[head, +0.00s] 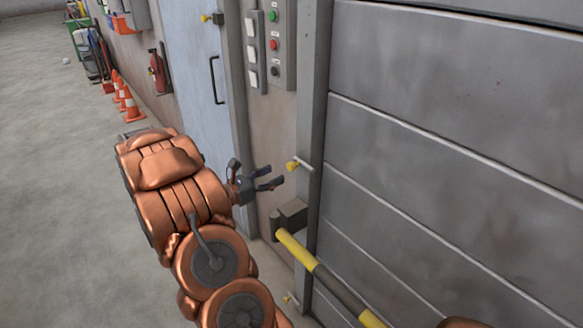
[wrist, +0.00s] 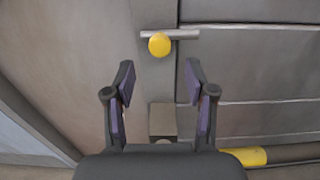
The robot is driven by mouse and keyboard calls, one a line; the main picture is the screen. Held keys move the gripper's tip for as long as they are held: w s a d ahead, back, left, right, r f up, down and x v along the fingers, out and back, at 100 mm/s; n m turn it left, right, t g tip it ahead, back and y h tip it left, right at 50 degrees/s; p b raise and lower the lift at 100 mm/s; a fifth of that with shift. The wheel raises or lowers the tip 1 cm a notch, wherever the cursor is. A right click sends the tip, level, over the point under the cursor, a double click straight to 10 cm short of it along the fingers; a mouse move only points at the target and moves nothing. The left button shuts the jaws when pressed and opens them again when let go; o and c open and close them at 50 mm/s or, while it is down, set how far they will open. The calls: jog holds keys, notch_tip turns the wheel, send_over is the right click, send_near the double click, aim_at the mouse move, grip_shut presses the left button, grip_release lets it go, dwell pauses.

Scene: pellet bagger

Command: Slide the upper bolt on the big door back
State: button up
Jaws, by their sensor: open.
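The big door (head: 450,110) is the grey panelled one on the right. Its upper bolt (head: 293,165) has a yellow knob and a short metal rod across the frame edge. In the wrist view the upper bolt (wrist: 159,44) shows its round yellow knob ahead of the fingertips, with the rod reaching both sides of it over the post. A lower yellow-knobbed bolt (head: 287,298) sits near the floor. My gripper (head: 271,177) is open and empty, just left of the upper bolt and apart from it. In the wrist view my gripper (wrist: 159,70) has its fingers spread below the knob.
A yellow and black bar (head: 318,268) juts out across the door from a grey bracket (head: 289,217) below the bolt. A button panel (head: 278,45) is above. A blue door (head: 196,70), orange cones (head: 131,104) and an extinguisher (head: 158,72) stand farther left.

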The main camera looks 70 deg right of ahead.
aim_at(289, 168)
jog(key=shift+p+x, duration=0.9)
jog(key=shift+x, duration=3)
jog(key=shift+c, duration=0.2)
jog(key=shift+a, duration=0.1)
grip_shut()
